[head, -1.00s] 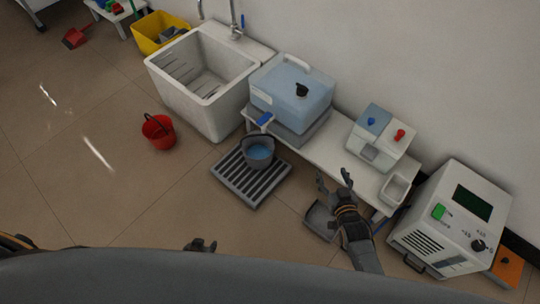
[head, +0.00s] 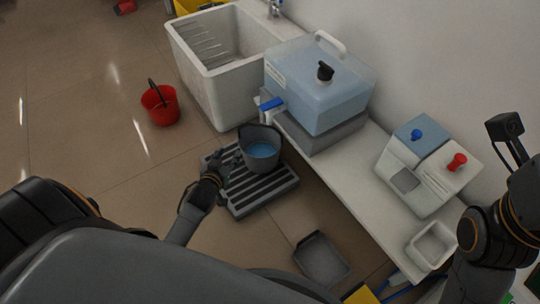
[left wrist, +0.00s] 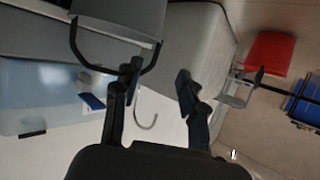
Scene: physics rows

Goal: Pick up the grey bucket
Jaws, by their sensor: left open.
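The grey bucket (head: 262,151) stands upright on a slatted dark tray (head: 284,187), with blue liquid in it. My left gripper (head: 226,166) is open just left of the bucket, over the tray's left part. In the left wrist view the grey bucket (left wrist: 122,12) is at the top, cut off by the edge. Its thin dark handle (left wrist: 78,52) loops down to the fingers of my left gripper (left wrist: 160,80). The handle passes close to one fingertip; I cannot tell if they touch. My right arm shows at the right edge, its gripper outside the picture.
A red bucket (head: 160,106) stands on the floor to the left. A white sink (head: 210,70) and a low bench (head: 345,190) with a blue-tinted water tank (head: 318,90) stand behind. A grey pan (head: 321,260) lies on the floor.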

